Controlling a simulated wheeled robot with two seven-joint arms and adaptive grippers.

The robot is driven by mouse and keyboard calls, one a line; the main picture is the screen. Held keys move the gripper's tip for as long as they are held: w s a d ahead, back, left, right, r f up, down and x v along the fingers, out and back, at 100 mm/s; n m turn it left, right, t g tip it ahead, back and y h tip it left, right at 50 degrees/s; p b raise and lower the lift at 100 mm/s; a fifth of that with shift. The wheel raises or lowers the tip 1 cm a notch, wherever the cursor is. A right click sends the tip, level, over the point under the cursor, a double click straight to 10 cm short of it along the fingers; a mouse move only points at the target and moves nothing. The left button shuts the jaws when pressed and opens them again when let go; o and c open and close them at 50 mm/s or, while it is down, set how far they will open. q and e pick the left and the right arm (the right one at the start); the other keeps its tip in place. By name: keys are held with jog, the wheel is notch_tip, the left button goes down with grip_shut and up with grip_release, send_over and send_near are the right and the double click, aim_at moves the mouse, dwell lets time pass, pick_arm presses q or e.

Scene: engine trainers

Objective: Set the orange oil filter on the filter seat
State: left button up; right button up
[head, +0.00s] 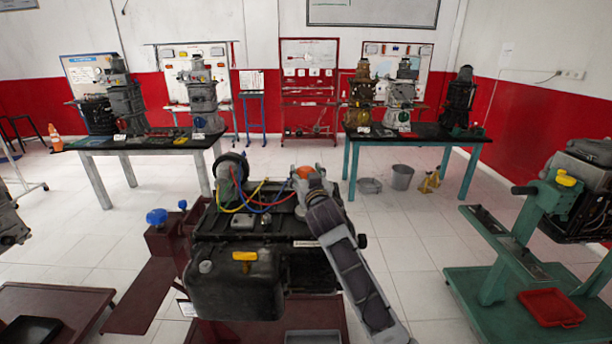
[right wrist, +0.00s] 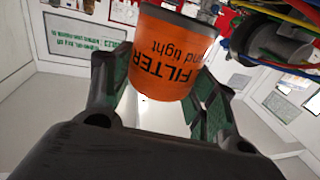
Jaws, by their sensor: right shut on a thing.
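The orange oil filter (head: 304,172) shows as a small orange patch above the right end of the engine trainer (head: 245,232) in the head view. In the right wrist view the filter (right wrist: 165,55) is large, with dark upside-down lettering and a dark rim at its far end. My right gripper (head: 311,180) is shut on it, one finger on each side in the wrist view. I cannot make out the filter seat in either view, nor tell whether the filter touches the engine. My left gripper is not in view.
Red, blue and yellow hoses (head: 265,200) and a round dark part (head: 232,168) stand on the engine left of the filter; hoses (right wrist: 285,20) are also close in the wrist view. A green stand (head: 520,245) is at right. Tables with engines stand behind.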

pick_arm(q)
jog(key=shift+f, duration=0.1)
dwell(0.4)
pick_arm(e)
jog(key=shift+f+b, duration=1.15)
jog(key=shift+f, duration=0.05)
jog(key=shift+f+b, duration=0.7)
jog(key=shift+f, duration=0.65)
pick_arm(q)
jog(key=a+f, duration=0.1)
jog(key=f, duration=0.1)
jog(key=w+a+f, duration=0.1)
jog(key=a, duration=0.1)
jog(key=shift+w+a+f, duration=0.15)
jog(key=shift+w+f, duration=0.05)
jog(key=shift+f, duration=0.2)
pick_arm(e)
jog(key=shift+f, duration=0.1)
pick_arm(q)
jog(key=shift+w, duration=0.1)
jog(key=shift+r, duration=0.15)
pick_arm(e)
jog(key=shift+s, duration=0.1)
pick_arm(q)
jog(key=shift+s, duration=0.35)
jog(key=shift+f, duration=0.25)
pick_arm(e)
jog(key=shift+f, duration=0.45)
